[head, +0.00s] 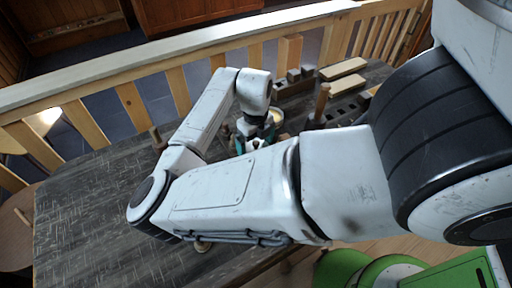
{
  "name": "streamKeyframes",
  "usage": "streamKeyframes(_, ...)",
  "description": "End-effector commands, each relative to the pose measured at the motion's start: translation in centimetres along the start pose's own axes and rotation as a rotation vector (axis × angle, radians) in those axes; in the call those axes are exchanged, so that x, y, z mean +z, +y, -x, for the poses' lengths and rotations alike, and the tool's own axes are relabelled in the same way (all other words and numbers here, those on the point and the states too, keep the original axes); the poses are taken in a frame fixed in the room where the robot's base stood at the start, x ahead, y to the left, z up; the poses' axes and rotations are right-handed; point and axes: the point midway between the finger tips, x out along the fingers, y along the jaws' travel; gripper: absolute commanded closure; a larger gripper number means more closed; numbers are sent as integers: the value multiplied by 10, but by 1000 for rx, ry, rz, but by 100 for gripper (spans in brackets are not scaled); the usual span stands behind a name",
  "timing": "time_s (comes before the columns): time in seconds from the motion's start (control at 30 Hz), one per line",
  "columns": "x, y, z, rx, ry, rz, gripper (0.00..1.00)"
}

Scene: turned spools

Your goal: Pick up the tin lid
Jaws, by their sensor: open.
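My gripper (254,143) points down over the dark wooden table (90,190), and its teal fingers are partly hidden behind my own arm. It is open, and I cannot see anything between the fingers. A small round yellowish thing with a pale rim (277,116) lies just right of the gripper. It may be the tin lid, but it is partly covered and too small to tell.
Pale wooden blocks (343,69), a dark block with hollows (347,108) and an upright brown turned piece (321,101) crowd the table's right. Another peg (157,136) stands at left. A wooden railing (135,105) runs behind. The table's left is clear.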

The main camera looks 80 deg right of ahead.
Motion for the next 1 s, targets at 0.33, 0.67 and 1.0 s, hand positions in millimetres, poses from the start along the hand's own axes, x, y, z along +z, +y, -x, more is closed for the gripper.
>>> streamKeyframes(0.33, 0, 0, 0, 0, 0, 0, 15)
streamKeyframes(0.67, 0, 0, 0, 0, 0, 0, 37)
streamKeyframes(1.0, 0, 0, 10, -2, -2, -1, 37)
